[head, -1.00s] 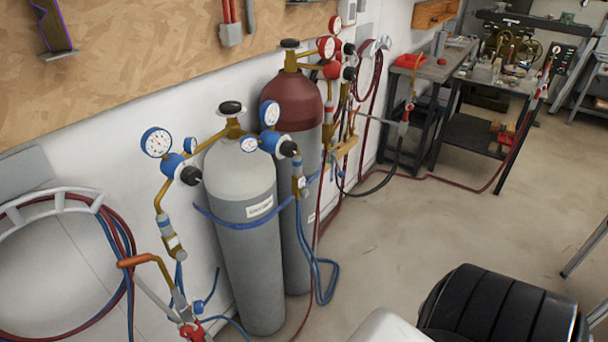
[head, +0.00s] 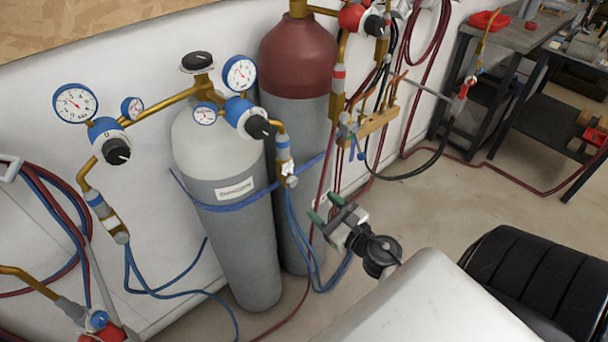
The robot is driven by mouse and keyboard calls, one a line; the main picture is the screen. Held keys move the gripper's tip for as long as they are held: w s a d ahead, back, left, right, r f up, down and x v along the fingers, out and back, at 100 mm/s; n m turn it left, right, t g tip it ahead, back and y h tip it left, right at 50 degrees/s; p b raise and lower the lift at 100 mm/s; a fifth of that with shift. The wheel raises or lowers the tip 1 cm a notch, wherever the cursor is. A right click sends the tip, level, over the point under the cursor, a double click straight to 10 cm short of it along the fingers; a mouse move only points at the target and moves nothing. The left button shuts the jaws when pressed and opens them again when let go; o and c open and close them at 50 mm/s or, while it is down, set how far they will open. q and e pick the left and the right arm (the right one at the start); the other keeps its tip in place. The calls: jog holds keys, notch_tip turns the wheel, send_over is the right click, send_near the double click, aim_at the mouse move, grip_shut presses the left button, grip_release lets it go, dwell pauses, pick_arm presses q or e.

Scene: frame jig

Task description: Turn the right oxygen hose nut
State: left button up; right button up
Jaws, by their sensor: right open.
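The grey oxygen cylinder (head: 232,225) stands by the wall with blue regulators on top. The right oxygen hose nut (head: 291,181) is the small metal piece at the bottom of the right brass and blue fitting (head: 284,150); blue hoses (head: 292,222) hang below it. My right gripper (head: 326,208) has green-tipped fingers spread apart with nothing between them. It shows to the right of the nut and a little lower, apart from it in the picture. My left gripper is out of view.
A maroon-topped cylinder (head: 300,60) stands just behind, with red hoses and a brass piece (head: 373,123) at its right. A blue strap (head: 235,207) crosses the cylinders. A black tyre-like object (head: 540,275) lies at the lower right. The floor (head: 445,205) beyond is clear.

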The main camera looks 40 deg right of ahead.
aim_at(294, 183)
jog(key=w, duration=0.1)
jog(key=w+p, duration=0.1)
jog(key=w, duration=0.2)
jog(key=shift+w+a+r, duration=0.25)
jog(key=shift+a+r, duration=0.05)
jog(key=shift+a, duration=0.1)
jog(key=w, duration=0.1)
jog(key=w+p, duration=0.1)
jog(key=w, duration=0.3)
jog(key=shift+a+f, duration=0.1)
jog(key=shift+f, duration=0.15)
jog(key=shift+w, duration=0.45)
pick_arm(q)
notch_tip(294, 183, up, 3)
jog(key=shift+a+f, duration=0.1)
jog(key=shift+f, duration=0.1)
pick_arm(e)
jog(key=c, duration=0.9)
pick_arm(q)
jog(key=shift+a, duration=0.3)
